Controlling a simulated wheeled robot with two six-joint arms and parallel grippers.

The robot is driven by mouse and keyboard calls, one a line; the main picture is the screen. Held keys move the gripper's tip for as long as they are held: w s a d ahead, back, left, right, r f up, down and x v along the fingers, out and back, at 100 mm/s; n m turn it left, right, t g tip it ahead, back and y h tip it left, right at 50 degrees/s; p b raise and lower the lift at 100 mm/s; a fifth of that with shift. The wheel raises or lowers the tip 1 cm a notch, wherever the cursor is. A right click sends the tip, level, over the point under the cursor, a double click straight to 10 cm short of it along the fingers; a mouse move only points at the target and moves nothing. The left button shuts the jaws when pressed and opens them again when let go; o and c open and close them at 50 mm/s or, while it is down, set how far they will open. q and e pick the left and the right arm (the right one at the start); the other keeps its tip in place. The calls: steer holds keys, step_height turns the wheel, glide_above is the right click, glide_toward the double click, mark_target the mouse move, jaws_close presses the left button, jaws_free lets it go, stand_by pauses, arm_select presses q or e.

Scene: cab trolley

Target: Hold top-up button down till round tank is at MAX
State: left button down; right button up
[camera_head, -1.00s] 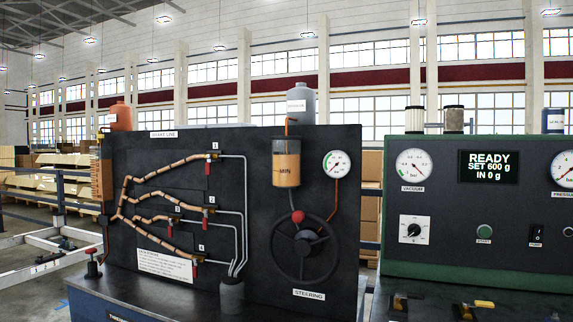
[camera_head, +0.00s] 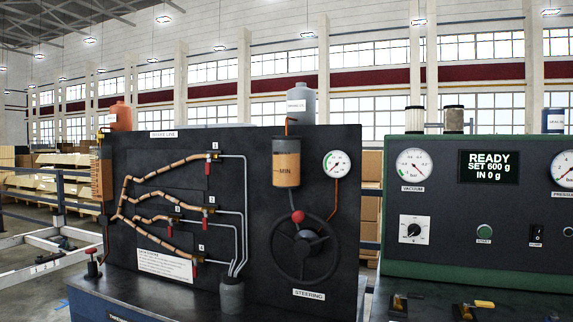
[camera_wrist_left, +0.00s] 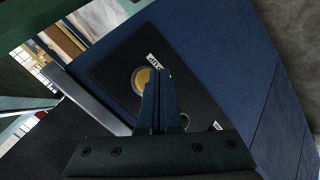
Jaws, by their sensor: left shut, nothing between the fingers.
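The round tank (camera_head: 286,168) hangs on the black panel in the head view. Orange-brown fluid fills its lower part, its surface a little above the MIN mark; I cannot read a MAX mark. In the left wrist view a yellow round button (camera_wrist_left: 142,81) with a small white label (camera_wrist_left: 153,60) sits on a dark plate; it looks like the top-up button. My left gripper (camera_wrist_left: 163,75) is shut and empty, its fingertips overlapping the button's right side. I cannot tell whether they touch it. The button does not show in the head view. My right gripper is out of view.
The steering wheel (camera_head: 304,272) with a red knob (camera_head: 298,216) is below the tank, and a gauge (camera_head: 337,164) to its right. Brake-line pipes and red-handled valves cover the panel's left. A green console (camera_head: 470,260) stands at the right.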

arm_select(q)
steer(key=shift+s+a, duration=0.1)
steer(key=shift+s, duration=0.1)
steer(key=s, duration=0.1)
steer(key=s+a, duration=0.1)
steer(key=s, duration=0.2)
steer(key=shift+s+a, duration=0.25)
steer(key=shift+s, duration=0.05)
stand_by(0.3)
steer(key=s+a+f+m+g+y, duration=0.25)
steer(key=s+m+g, duration=0.2)
steer(key=s, duration=0.75)
steer(key=s+a+f+m+g+y, duration=0.25)
steer(key=s+f+m, duration=0.2)
steer(key=s, duration=0.75)
step_height(320, 180, up, 31)
steer(key=m+g+p, duration=0.1)
steer(key=p, duration=2.9)
steer(key=shift+s+f+y, duration=0.2)
steer(key=shift+s+y, duration=0.1)
steer(key=shift+s, duration=0.15)
